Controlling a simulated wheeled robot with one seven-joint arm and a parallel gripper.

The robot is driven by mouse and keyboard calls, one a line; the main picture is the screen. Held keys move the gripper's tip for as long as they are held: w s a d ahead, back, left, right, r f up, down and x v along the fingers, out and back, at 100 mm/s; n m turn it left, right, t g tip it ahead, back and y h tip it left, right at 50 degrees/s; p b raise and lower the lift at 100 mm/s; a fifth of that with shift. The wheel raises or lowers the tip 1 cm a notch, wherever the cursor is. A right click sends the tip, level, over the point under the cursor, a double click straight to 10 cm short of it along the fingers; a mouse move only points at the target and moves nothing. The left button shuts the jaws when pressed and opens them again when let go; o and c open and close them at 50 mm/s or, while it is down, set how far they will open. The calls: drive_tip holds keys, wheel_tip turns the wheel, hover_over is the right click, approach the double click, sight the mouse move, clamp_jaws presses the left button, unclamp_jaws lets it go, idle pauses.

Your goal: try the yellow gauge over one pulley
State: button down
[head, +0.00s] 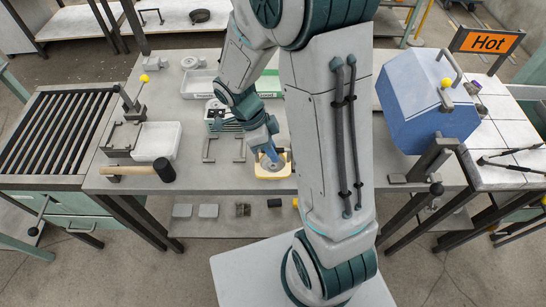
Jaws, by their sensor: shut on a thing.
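The yellow gauge (265,174) is at the front middle of the workbench, directly under my gripper (271,160). It looks like a flat yellow piece around a paler middle. My gripper points down, and its jaws appear shut on the gauge, though the fingertips are small and partly hidden. My arm covers the area just right of the gauge. I cannot make out a pulley clearly, and I cannot tell whether one sits under or inside the gauge.
A black-headed mallet (164,169) lies at the bench's front left, near a white tray (157,141). A roller conveyor (57,130) adjoins on the left. A blue box (425,103) stands at right, before an orange "Hot" sign (486,41). Dark brackets (209,150) stand left of my gripper.

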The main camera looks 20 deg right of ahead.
wheel_tip(320, 180, up, 6)
drive_tip(key=shift+r, duration=0.1)
wheel_tip(320, 180, up, 5)
drive_tip(key=shift+r+p, duration=0.1)
drive_tip(key=shift+p, duration=1.15)
